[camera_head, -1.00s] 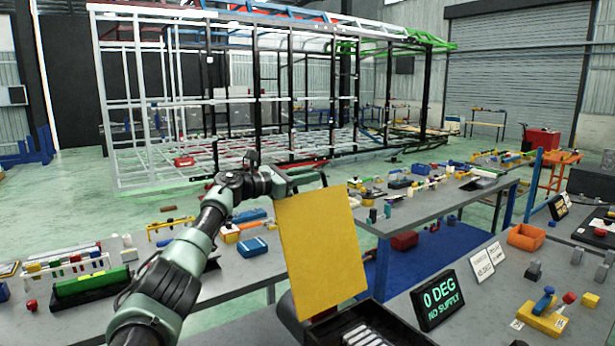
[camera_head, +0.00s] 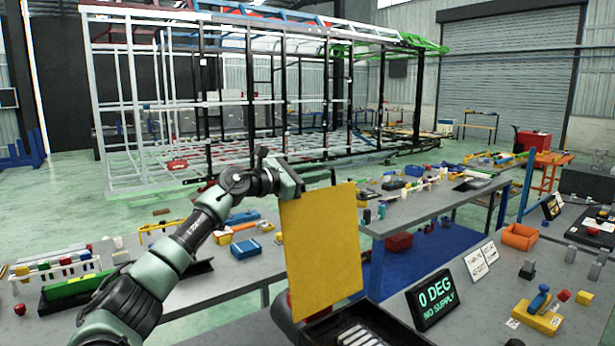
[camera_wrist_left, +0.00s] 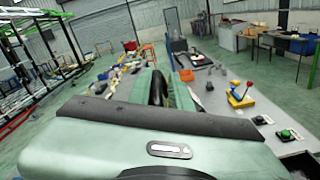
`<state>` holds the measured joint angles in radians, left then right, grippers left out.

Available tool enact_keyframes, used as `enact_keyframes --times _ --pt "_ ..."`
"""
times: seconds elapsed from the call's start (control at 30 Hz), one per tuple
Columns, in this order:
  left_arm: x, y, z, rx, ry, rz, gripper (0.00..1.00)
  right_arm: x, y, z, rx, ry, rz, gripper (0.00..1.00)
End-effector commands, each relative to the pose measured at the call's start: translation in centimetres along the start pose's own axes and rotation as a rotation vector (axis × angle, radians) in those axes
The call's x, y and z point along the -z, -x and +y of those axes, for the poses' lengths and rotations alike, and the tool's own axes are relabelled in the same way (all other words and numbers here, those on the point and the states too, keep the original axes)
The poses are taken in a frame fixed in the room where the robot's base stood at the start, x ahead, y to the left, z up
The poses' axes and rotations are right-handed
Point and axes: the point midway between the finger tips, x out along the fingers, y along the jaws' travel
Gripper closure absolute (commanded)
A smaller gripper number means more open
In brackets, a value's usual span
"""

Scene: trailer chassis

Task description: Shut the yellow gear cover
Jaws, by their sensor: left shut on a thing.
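The yellow gear cover (camera_head: 322,255) is a flat panel standing up, slightly tilted, at the back of an open dark box (camera_head: 385,322) at the bottom of the head view. Pale bars show inside the box. My left gripper (camera_head: 322,178) is at the cover's top edge, partly hidden behind it, and is shut on the cover. In the left wrist view the fingers (camera_wrist_left: 162,90) show close together with a dark piece between them. The cover's yellow face does not show there. My right gripper is not in view.
A black sign (camera_head: 433,298) reading "0 DEG NO SUPPLY" stands just right of the box. A yellow block with a blue handle (camera_head: 540,312) sits farther right. Cluttered grey workbenches lie behind and left. A large trailer frame (camera_head: 260,100) stands at the back.

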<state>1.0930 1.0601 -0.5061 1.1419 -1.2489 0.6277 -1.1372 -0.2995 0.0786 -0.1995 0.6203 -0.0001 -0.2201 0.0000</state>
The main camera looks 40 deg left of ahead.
Motion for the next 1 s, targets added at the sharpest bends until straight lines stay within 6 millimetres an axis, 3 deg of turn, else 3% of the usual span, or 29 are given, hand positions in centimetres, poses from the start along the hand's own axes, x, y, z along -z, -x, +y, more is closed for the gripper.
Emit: enact_keyframes --times 0.3,0.6,1.0 --pt "-3.5 0.0 -6.5 0.007 -0.194 0.001 1.0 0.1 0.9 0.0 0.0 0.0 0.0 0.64" --pt "-4.8 -0.1 -11.8 0.005 -0.334 0.0 1.0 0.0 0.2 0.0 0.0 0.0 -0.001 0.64" --pt "-5.4 -0.1 -14.5 0.005 -0.408 0.004 1.0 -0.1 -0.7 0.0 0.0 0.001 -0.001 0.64"
